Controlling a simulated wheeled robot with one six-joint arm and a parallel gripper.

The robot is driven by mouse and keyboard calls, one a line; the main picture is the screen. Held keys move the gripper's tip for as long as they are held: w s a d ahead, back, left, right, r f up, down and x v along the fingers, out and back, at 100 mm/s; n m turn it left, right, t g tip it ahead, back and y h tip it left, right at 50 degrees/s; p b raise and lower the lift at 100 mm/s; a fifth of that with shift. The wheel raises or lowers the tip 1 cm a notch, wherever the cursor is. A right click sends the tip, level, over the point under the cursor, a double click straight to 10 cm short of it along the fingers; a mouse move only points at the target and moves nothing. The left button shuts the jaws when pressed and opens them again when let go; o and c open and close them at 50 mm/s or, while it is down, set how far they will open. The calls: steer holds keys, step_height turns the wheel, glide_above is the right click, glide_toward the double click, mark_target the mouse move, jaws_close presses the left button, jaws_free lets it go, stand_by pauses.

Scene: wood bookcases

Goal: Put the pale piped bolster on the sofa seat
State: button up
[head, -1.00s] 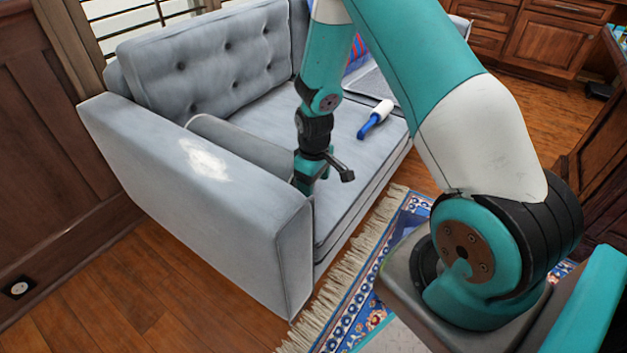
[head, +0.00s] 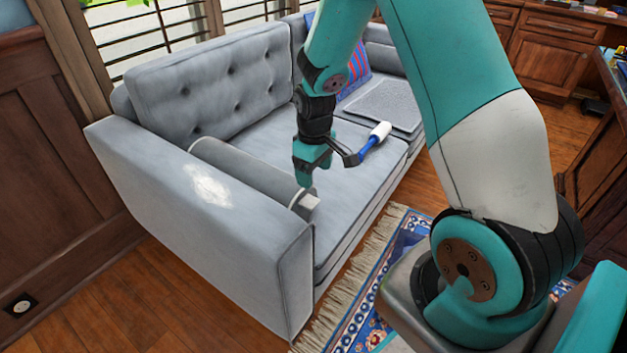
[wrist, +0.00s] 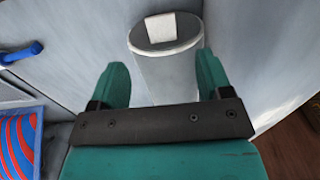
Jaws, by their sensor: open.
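The pale grey bolster (head: 245,172) with light piping lies on the sofa seat (head: 340,185), along the inside of the near left armrest. A pale square patch shows at its near end, which also appears between the fingers in the wrist view (wrist: 165,62). My gripper (head: 304,178) is open and empty, just above and beside that near end. In the wrist view its two teal fingers stand apart on either side of the bolster's outline. I cannot tell whether a finger touches it.
A lint roller (head: 374,140) with a blue handle lies on the seat to the right of my gripper. Beyond it are a grey textured mat (head: 385,105) and a red-and-blue striped cushion (head: 352,75). The left armrest (head: 215,215) rises close beside the bolster. A patterned rug (head: 385,235) lies in front.

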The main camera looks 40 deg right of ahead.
steer(key=s+a+r+n+y, duration=0.1)
steer(key=s+a+r, duration=0.3)
steer(key=a+r, duration=0.3)
steer(key=s+a+r+y, duration=0.1)
steer(key=s+a+r, duration=0.2)
steer(key=a+r, duration=0.45)
steer(key=s+a+r+n+y, duration=0.1)
steer(key=s+a+r, duration=0.2)
steer(key=s, duration=0.4)
steer(key=s+a+r+n+y, duration=0.1)
steer(key=s+a+r, duration=0.2)
steer(key=s, duration=0.4)
steer(key=shift+s+a+r, duration=0.3)
steer(key=shift+s+r, duration=0.1)
steer(key=shift+r, duration=0.2)
steer(key=shift+d, duration=0.1)
